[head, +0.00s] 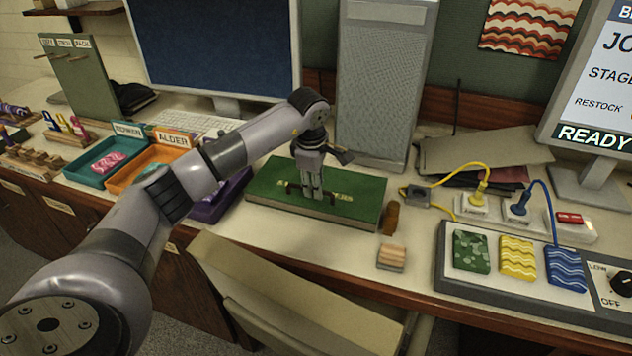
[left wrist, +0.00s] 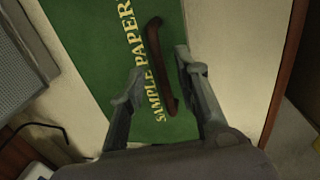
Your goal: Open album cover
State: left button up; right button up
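A green album (head: 262,188) lies flat and closed on the counter. Its cover reads "SAMPLE PAPERS" in gold and carries a dark brown bar handle (left wrist: 155,62). My left gripper (head: 312,192) points down over the middle of the cover, at the handle. In the left wrist view the fingers of my left gripper (left wrist: 160,80) are spread, one on each side of the handle, with gaps showing between. I cannot tell whether either finger touches it. The fingers hide part of the handle and lettering in the head view. My right gripper is not in view.
Teal (head: 98,172), orange and purple (head: 207,212) trays stand left of the album. A brown roller-like piece (head: 391,217) and a small wooden block (head: 391,257) are close on its right. A tall grey panel (head: 380,85) rises behind it. A chair (head: 290,290) stands in front.

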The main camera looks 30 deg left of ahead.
pick_arm(q)
jog(key=shift+f, duration=0.3)
jog(key=shift+c, duration=0.5)
grip_shut()
